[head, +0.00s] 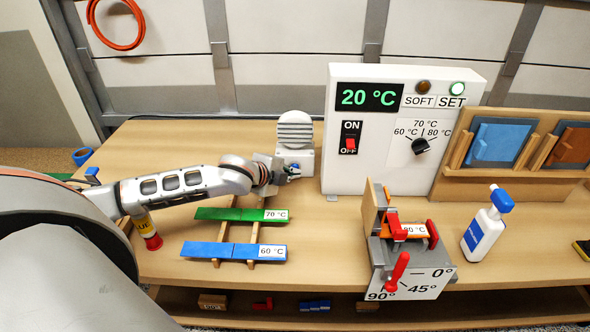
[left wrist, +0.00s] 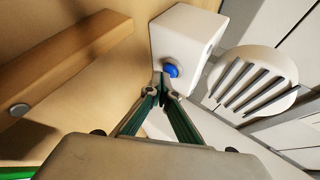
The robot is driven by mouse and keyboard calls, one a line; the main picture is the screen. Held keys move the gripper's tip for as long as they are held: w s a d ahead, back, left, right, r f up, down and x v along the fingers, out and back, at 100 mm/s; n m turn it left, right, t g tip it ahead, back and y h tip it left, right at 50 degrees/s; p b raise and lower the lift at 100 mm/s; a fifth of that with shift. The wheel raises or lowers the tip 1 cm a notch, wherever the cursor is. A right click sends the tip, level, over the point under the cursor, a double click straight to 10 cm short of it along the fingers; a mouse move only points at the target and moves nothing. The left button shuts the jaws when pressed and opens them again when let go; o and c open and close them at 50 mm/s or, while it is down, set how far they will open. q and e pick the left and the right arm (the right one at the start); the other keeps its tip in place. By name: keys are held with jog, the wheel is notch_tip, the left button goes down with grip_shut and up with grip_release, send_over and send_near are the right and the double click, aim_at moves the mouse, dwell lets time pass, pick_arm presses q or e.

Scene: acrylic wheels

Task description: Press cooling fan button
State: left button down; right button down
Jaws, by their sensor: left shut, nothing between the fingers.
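The white cooling fan (head: 295,129) has a round slatted head on a box-shaped base and stands left of the control box. Its head (left wrist: 253,82) and base (left wrist: 186,42) also show in the left wrist view. The blue fan button (left wrist: 171,70) sits on the front of the base. My left gripper (head: 297,172) is shut and empty, with its fingertips directly in front of the button. In the left wrist view, the fingertips (left wrist: 160,76) slightly overlap the button's lower left edge. I cannot tell whether they touch it. My right gripper is not in view.
The white control box (head: 335,140) reads 20 °C, with its SET light lit green. Green (head: 236,214) and blue (head: 222,250) strips lie on wooden rails below my left arm. An angle jig (head: 412,275) and a spray bottle (head: 484,232) stand to the right.

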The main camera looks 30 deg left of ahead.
pick_arm(q)
jog(key=shift+w+a, duration=0.15)
dwell(0.3)
jog(key=shift+s+d, duration=0.4)
jog(key=shift+s, duration=0.3)
jog(key=shift+s+d, duration=0.55)
jog(key=shift+s, duration=0.3)
jog(key=shift+s+d, duration=0.5)
jog(key=shift+s, duration=0.35)
jog(key=shift+s+d, duration=0.55)
jog(key=shift+s, duration=0.3)
